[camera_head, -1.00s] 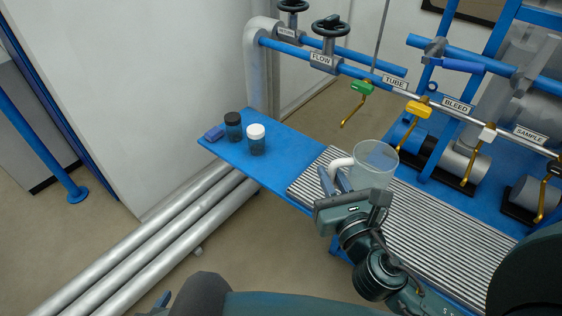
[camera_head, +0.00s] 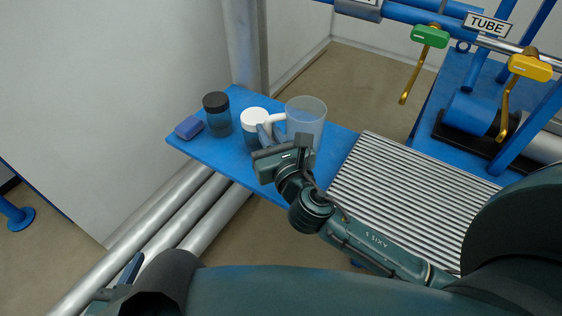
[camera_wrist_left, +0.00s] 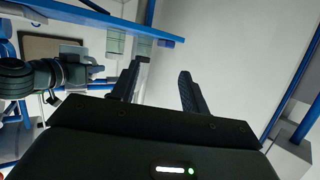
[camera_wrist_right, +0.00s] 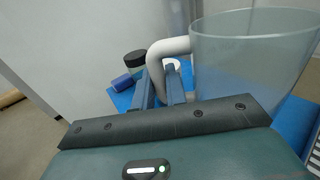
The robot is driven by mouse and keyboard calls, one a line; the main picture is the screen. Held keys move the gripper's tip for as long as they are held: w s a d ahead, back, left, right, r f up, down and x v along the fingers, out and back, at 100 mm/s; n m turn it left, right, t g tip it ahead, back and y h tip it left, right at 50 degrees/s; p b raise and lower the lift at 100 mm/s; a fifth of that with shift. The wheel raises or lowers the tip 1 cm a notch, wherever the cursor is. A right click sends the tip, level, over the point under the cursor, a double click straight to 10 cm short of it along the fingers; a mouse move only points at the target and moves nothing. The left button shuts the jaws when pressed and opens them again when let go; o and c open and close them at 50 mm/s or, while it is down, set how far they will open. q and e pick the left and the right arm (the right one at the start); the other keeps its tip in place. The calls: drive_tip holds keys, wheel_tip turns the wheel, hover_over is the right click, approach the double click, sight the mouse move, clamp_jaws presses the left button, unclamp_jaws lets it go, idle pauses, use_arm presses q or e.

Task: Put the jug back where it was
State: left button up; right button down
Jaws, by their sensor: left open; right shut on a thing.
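The jug (camera_head: 306,116) is a clear, see-through cup with a white handle. My right gripper (camera_head: 268,136) is shut on its handle. The jug is upright at the right part of the blue shelf, left of the ribbed grating; I cannot tell whether it touches the shelf. In the right wrist view the jug (camera_wrist_right: 250,60) fills the upper right, and its white handle (camera_wrist_right: 158,60) passes between the fingers. My left gripper (camera_wrist_left: 160,85) is open and empty in the left wrist view, away from the shelf.
A dark-lidded jar (camera_head: 217,114), a white-lidded jar (camera_head: 254,119) and a blue block (camera_head: 189,127) stand on the blue shelf (camera_head: 230,158), left of the jug. The ribbed grating (camera_head: 400,185) is bare. A green-handled valve (camera_head: 430,37) and a yellow one (camera_head: 530,67) hang at right.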

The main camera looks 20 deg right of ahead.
wheel_tip(320, 180, down, 4)
drive_tip(key=shift+s+r+b, duration=0.15)
drive_tip(key=shift+r+b, duration=0.1)
drive_tip(key=shift+b, duration=0.4)
drive_tip(key=shift+f, duration=0.25)
wheel_tip(320, 180, down, 3)
drive_tip(key=shift+f+b, duration=0.2)
drive_tip(key=shift+b, duration=1)
drive_tip(key=shift+f, duration=0.1)
use_arm(q)
drive_tip(key=shift+w+d+f+m+t+h, duration=0.55)
drive_tip(key=shift+w+f+m+t, duration=0.15)
drive_tip(key=shift+t, duration=0.4)
use_arm(e)
drive_tip(key=shift+f, duration=0.1)
drive_tip(key=c, duration=1.4)
unclamp_jaws()
drive_tip(key=shift+c, duration=0.2)
